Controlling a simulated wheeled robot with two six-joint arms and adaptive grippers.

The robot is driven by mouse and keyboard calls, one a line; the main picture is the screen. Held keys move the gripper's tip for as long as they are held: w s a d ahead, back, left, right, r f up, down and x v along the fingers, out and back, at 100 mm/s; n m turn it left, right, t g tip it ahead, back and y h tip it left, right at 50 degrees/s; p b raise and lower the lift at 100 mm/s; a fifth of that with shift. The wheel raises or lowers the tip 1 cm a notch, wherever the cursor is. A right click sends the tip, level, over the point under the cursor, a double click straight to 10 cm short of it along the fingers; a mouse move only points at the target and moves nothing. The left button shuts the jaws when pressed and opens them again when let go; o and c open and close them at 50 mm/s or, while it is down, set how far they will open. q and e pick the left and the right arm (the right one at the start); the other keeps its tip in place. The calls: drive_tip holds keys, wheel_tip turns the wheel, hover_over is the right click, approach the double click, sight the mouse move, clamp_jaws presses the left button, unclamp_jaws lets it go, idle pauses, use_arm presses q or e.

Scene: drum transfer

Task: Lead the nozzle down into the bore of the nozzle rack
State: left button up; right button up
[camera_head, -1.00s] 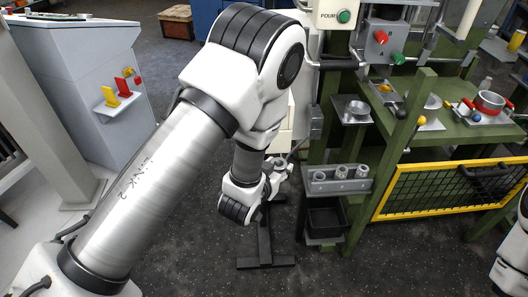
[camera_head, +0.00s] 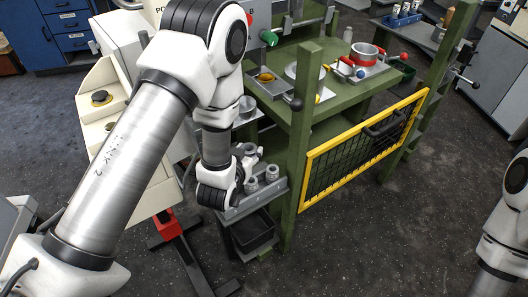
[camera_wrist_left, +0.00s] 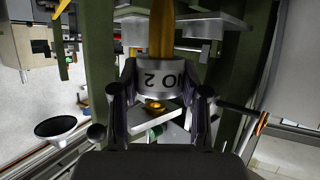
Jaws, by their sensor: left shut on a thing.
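My left gripper (camera_head: 247,158) is at the rack's left end in the head view, partly hidden behind my own wrist. In the left wrist view its two fingers (camera_wrist_left: 160,108) are shut on the sides of the nozzle (camera_wrist_left: 160,75), a grey collar marked "NO 2" with a yellow-brass stem. The nozzle rack (camera_head: 240,209) is a grey bracket on the green bench's near left post. Two of its ring-shaped sleeves show; my wrist covers its left part. I cannot tell whether the nozzle is above a bore or touching the rack. My right gripper is out of view.
A black bin (camera_head: 252,232) hangs below the rack. A green post (camera_head: 297,150) and a yellow-framed mesh gate (camera_head: 365,150) stand to its right. A red-and-black floor stand (camera_head: 166,224) is at the lower left. The floor in front of the gate is clear.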

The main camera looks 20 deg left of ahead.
use_arm(q)
drive_tip(key=s+a+f+n+y+b, duration=0.1)
drive_tip(key=a+f+b, duration=0.2)
drive_tip(key=f, duration=0.4)
drive_tip(key=s+a+f+y+b, duration=0.1)
drive_tip(key=a+f+b, duration=0.3)
drive_tip(key=f+b, duration=0.2)
wheel_tip(320, 180, down, 2)
drive_tip(key=shift+s+n, duration=0.4)
wheel_tip(320, 180, down, 4)
drive_tip(key=shift+r, duration=0.15)
drive_tip(key=shift+f+b, duration=0.65)
drive_tip(key=shift+f, duration=0.45)
